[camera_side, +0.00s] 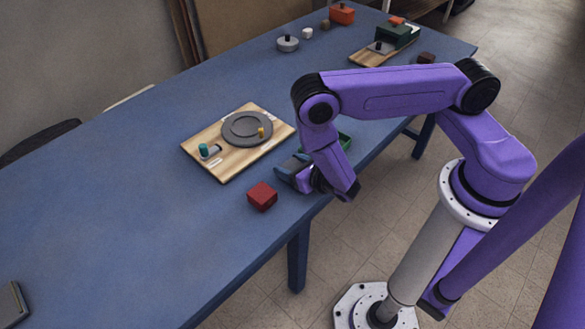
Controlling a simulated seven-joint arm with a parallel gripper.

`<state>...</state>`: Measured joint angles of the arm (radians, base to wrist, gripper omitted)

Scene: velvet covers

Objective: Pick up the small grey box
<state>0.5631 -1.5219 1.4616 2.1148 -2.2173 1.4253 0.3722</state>
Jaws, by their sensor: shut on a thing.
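My gripper (284,174) is low over the front edge of the blue table, to the right of the dark red box. It points left and is shut. A dark blue-grey shape shows at its jaws, consistent with the small grey box, but its outline merges with the fingers. I cannot tell whether it touches the table.
A dark red box (262,196) sits just left of my gripper. Behind it is a wooden board (228,170) with a grey plate (247,126) and a teal-ended piece (204,150). A green thing (345,141) is partly hidden by my arm. The table's left part (110,220) is mostly clear.

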